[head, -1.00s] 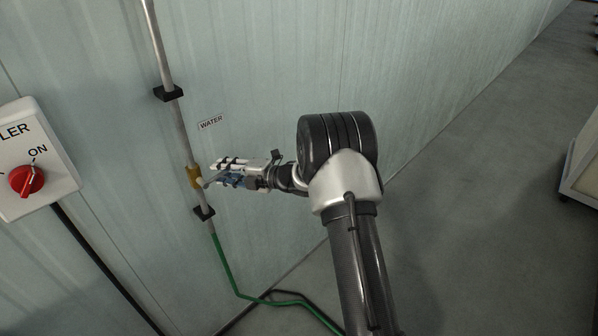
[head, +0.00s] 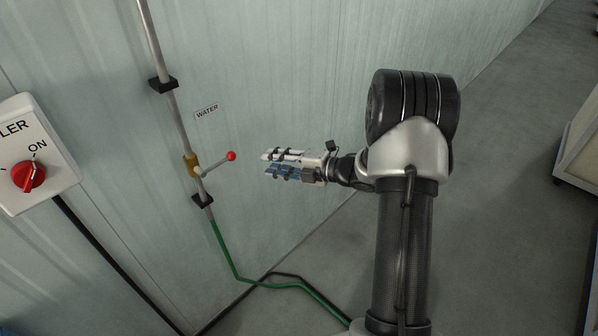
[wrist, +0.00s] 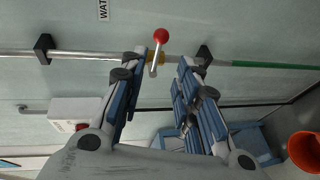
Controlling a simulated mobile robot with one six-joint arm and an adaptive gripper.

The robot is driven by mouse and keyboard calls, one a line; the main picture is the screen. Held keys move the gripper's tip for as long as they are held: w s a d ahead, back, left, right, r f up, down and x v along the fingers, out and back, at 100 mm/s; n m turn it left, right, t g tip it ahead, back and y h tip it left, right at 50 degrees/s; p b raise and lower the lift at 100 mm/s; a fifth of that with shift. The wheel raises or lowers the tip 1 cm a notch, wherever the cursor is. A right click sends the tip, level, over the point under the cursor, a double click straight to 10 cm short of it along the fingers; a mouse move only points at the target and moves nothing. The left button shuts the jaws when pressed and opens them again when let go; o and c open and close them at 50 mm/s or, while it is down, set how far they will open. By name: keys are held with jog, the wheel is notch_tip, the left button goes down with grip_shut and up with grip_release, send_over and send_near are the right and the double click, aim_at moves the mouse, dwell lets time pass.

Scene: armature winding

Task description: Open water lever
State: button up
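The water lever (head: 217,165) is a thin metal rod with a red ball end, sticking out to the right from a brass valve (head: 192,164) on the wall pipe. In the wrist view the red-tipped lever (wrist: 157,50) shows beyond the fingers, toward the left finger. My gripper (head: 266,162) is to the right of the red ball, apart from it, with fingers pointing left at the pipe. In the wrist view my gripper (wrist: 168,63) has its two blue-padded fingers spread with nothing between them.
A WATER label (head: 207,110) is on the wall above the valve. A green hose (head: 228,262) runs down from the pipe to the floor. A switch box (head: 38,150) with a red knob is at the left. An orange bucket (wrist: 305,150) shows in the wrist view.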

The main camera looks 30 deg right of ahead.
notch_tip(320, 180, up, 9)
jog(key=d+m+h+b, duration=0.2)
jog(key=m+h+b, duration=0.1)
jog(key=m+h, duration=0.7)
jog(key=s+a+m+g+h+b, duration=0.2)
jog(key=s+m, duration=0.7)
jog(key=s, duration=0.7)
jog(key=shift+a+r+g+h+b, duration=0.4)
jog(key=shift+a+g+b, duration=0.3)
jog(key=shift+a, duration=0.25)
jog(key=shift+c, duration=0.3)
